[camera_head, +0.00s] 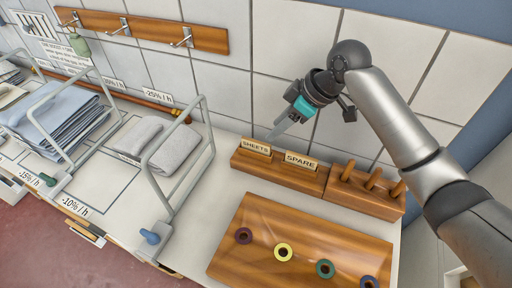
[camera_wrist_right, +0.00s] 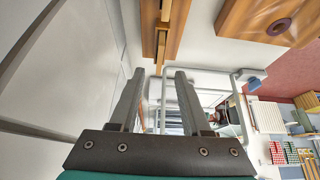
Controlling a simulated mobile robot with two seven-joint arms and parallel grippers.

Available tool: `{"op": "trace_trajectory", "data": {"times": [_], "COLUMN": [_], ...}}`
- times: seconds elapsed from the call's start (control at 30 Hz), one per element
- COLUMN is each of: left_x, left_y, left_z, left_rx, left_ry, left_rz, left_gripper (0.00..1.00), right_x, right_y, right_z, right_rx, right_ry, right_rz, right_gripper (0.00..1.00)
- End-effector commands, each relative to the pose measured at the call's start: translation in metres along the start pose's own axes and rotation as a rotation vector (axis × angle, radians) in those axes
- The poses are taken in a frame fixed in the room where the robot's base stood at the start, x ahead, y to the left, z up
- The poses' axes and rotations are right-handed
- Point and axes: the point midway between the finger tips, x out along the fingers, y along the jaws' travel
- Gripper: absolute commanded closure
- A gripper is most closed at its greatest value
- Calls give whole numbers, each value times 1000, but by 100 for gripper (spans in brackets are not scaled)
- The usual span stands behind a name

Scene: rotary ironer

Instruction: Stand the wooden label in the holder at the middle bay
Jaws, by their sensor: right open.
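Two wooden labels stand in a slotted wooden block: the SHEETS label (camera_head: 256,147) on the left and the SPARE label (camera_head: 301,161) beside it. The wooden block (camera_head: 278,174) sits on the white counter by the tiled wall; it also shows in the right wrist view (camera_wrist_right: 174,28). My right gripper (camera_head: 272,134) is open and empty, just behind and above the SHEETS label near the wall. Its two spread fingers (camera_wrist_right: 156,78) show with nothing between them. I cannot make out the middle bay's holder for certain. My left gripper is not in view.
A block with wooden pegs (camera_head: 364,192) stands right of the labels. A wooden board (camera_head: 290,228) with coloured rings lies in front. Grey wire frames (camera_head: 182,185) divide the bays on the left, holding folded blue cloth (camera_head: 62,118) and grey rolls (camera_head: 175,150). Hooks hang above.

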Motion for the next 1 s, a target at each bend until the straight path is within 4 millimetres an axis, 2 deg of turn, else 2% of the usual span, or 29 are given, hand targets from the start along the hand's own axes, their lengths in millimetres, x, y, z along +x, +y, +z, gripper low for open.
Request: {"op": "trace_trajectory", "data": {"times": [0.03,0.1,0.37,0.7,1.0], "left_x": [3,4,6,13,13], "left_y": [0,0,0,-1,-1], "left_z": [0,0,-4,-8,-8], "left_rx": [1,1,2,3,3], "left_ry": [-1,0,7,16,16], "left_rz": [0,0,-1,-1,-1], "left_gripper": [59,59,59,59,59], "right_x": [12,23,42,87,90], "right_y": [-1,-1,0,-2,-2], "right_z": [0,1,0,-2,-2], "right_rx": [1,2,1,1,0], "right_ry": [-1,-1,-1,0,-1], "right_rz": [-3,-2,0,0,2], "right_gripper": [52,52,52,52,54]}}
